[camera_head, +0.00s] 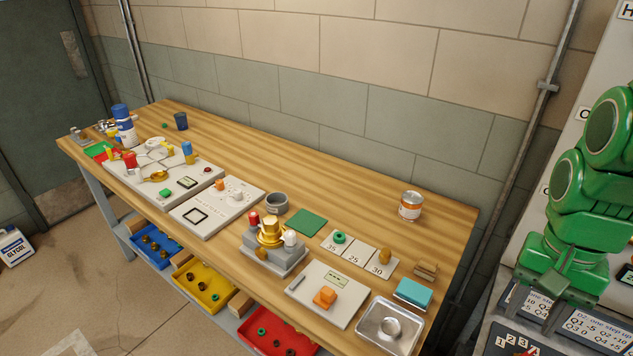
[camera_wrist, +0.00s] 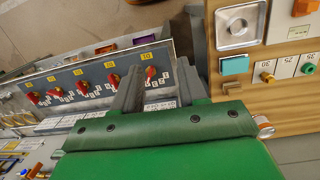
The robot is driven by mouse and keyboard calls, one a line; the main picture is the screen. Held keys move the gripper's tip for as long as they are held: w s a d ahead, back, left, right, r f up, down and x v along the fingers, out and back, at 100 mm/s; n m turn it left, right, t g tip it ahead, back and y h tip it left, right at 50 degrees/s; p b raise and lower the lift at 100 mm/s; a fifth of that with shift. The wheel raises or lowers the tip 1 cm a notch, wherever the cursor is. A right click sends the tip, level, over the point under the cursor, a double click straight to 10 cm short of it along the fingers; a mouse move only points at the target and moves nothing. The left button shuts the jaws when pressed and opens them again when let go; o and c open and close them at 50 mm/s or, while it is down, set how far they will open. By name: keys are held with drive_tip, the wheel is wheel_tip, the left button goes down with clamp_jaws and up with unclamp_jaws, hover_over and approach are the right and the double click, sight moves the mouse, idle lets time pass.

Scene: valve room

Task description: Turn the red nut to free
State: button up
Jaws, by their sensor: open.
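A small red piece (camera_head: 254,219), which looks like the red nut, sits on a grey block (camera_head: 276,259) at the front middle of the bench in the head view. A brass fitting (camera_head: 269,234) and a white piece (camera_head: 289,238) are beside it on the same block. My gripper (camera_head: 534,308) is at the right of the head view, well apart from the nut and past the bench's right end. In the wrist view its two grey fingers (camera_wrist: 160,88) are apart with nothing held between them. I cannot make out the red nut in the wrist view.
A panel with several red knobs (camera_wrist: 112,79) lies below my gripper. A metal tray (camera_head: 389,328), a teal block (camera_head: 413,292) and a plate with an orange block (camera_head: 325,297) stand on the bench's right end. A can (camera_head: 410,206) stands near the back.

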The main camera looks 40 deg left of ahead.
drive_tip(key=w+a, duration=0.5)
drive_tip(key=a, duration=0.4)
drive_tip(key=w+a+t, duration=0.1)
drive_tip(key=w+a, duration=0.3)
drive_tip(key=a, duration=0.5)
drive_tip(key=w+a, duration=0.5)
drive_tip(key=a, duration=0.4)
drive_tip(key=m, duration=0.1)
hover_over(253, 214)
drive_tip(key=f, duration=0.8)
drive_tip(key=shift+w+d, duration=0.2)
drive_tip(key=shift+s+a+f, duration=0.15)
drive_tip(key=shift+s+a, duration=0.05)
drive_tip(key=shift+a, duration=0.05)
drive_tip(key=shift+f, duration=3.8)
drive_tip(key=shift+c, duration=0.2)
drive_tip(key=c, duration=0.7)
